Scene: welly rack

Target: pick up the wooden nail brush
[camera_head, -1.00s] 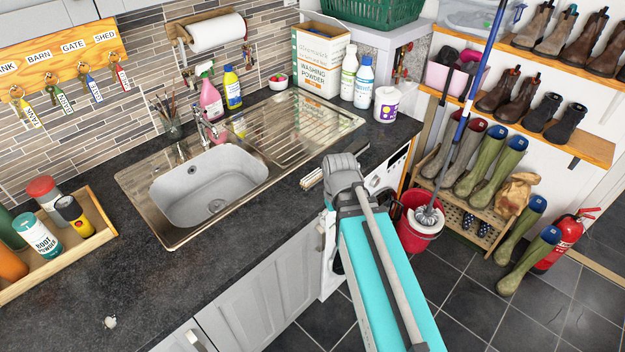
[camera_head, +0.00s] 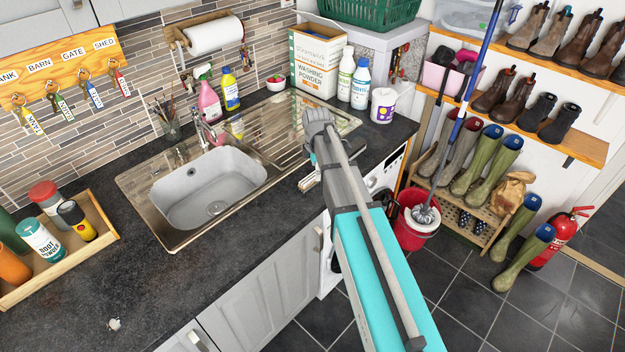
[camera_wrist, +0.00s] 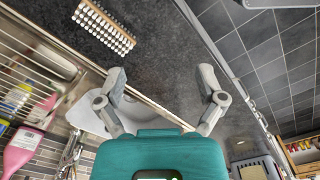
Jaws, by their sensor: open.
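The wooden nail brush (camera_wrist: 103,27) shows at the top left of the wrist view. It has a brown wooden edge and rows of pale bristles, and it lies on the dark worktop. In the head view only a small part of the brush (camera_head: 308,184) shows, right of the sink, with my arm covering the rest. My gripper (camera_wrist: 162,80) is open and empty in the wrist view, its two fingers wide apart. The brush is beyond the fingertips and to the left, not between them. In the head view my gripper is largely hidden behind my own wrist.
The steel sink (camera_head: 180,240) and its drainer lie left of the brush. A washing powder box (camera_head: 317,60), bottles and a white tub (camera_head: 383,105) stand behind on the worktop. A red bucket (camera_head: 415,228) with a mop stands on the floor at right.

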